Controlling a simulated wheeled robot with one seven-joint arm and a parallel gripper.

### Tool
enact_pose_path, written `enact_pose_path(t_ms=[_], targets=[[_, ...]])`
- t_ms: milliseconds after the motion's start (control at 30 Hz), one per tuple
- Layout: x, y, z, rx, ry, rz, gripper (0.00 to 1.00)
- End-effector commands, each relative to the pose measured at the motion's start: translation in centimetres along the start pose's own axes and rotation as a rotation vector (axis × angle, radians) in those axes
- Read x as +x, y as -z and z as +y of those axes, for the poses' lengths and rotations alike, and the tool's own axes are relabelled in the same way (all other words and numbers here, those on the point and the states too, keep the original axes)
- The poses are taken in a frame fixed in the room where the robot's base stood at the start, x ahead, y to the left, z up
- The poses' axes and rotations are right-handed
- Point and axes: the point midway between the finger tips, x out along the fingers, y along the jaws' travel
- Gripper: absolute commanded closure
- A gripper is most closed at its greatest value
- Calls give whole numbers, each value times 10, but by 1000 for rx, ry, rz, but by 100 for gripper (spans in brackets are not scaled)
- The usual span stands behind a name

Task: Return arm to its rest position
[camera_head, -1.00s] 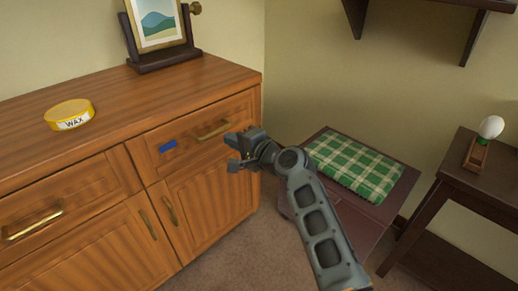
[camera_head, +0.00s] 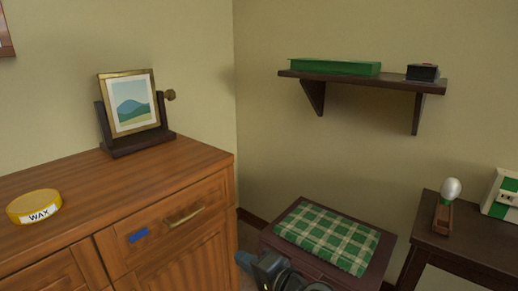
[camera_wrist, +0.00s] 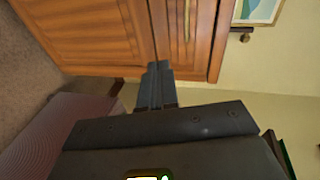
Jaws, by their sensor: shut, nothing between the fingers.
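My gripper (camera_wrist: 158,85) shows in the wrist view with its two fingers together and nothing between them. It points toward the wooden cabinet's front, apart from it. In the head view only part of my gripper (camera_head: 248,262) shows at the bottom edge, in front of the stool with the green plaid cushion. The rest of my arm is cut off below the picture.
The wooden cabinet (camera_head: 190,165) at left carries a yellow wax tin (camera_head: 34,204) and a framed picture (camera_head: 130,103). The cushioned stool (camera_head: 330,234) stands right of it. A dark side table (camera_head: 470,236) holds a bulb-like object (camera_head: 451,190). A wall shelf (camera_head: 360,80) hangs above.

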Motion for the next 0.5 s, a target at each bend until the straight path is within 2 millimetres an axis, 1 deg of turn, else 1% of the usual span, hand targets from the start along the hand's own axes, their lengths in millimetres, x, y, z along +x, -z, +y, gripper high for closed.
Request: enact_pose_path(t_ms=[33,67,100,167,200,267,333,467,500], targets=[[-17,-5,24,-20,-24,33,100],[-27,-6,36,-38,-37,56,100],[-41,-9,51,-62,-54,86,100],[-63,-12,71,-101,-79,130,100],[-77,-16,83,-128,-96,158,100],[-100,-21,100,-169,-123,198,100],[-128,-28,118,-220,-156,241,100],[-180,-42,143,-317,-217,317,100],[-197,-48,148,-347,-236,337,100]])
